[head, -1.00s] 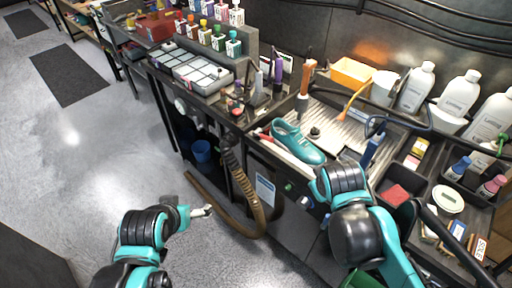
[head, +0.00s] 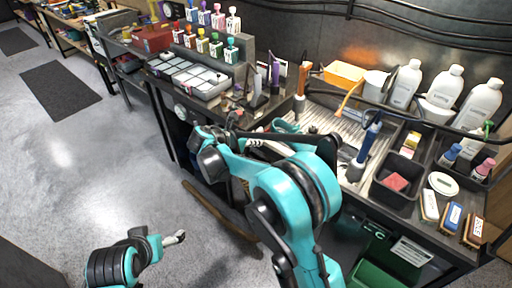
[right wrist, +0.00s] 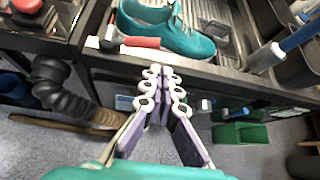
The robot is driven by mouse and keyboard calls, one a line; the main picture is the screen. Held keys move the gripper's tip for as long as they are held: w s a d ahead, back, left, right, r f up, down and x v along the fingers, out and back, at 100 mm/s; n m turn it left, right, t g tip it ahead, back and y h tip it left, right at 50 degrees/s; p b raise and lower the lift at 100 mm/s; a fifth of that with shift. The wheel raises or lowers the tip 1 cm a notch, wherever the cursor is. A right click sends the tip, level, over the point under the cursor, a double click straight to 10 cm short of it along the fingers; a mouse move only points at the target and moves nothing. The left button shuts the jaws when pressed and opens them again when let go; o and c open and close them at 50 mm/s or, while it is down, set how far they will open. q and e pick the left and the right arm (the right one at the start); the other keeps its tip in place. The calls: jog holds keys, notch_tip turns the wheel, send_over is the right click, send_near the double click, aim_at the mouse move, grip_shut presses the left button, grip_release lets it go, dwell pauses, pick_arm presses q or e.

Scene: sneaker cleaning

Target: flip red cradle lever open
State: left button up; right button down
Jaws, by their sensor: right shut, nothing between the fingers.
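The red lever (right wrist: 142,42) shows in the right wrist view, lying along the bench's front edge beside the teal sneaker (right wrist: 168,32). My right gripper (right wrist: 163,80) is shut and empty, its pale fingertips a little below the lever in that picture, with a gap between them. In the head view my right arm covers the lever and most of the sneaker; only a teal bit of the sneaker (head: 284,126) shows. My left gripper (head: 174,238) is low over the floor, away from the bench; its jaw opening is too small to read.
A black ribbed hose (right wrist: 65,88) hangs at the left of the bench front. A blue-handled tool (head: 368,142) stands right of the sneaker area. A black bin with a red sponge (head: 396,182) and several white bottles are farther right. A green bin (right wrist: 240,132) is below.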

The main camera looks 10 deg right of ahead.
aim_at(267, 134)
pick_arm(q)
jog(key=shift+s+a, duration=0.4)
jog(key=shift+a, duration=0.05)
pick_arm(e)
jog(key=a+f+n, duration=0.1)
jog(key=w+a, duration=0.1)
jog(key=shift+a+f+n+h, duration=0.3)
jog(key=shift+f+n+h, duration=0.05)
jog(key=shift+n+h, duration=0.05)
pick_arm(q)
notch_tip(267, 134, down, 3)
jog(key=b, duration=0.3)
jog(key=shift+f, duration=0.15)
pick_arm(e)
jog(key=x, duration=1)
jog(key=shift+w, duration=0.15)
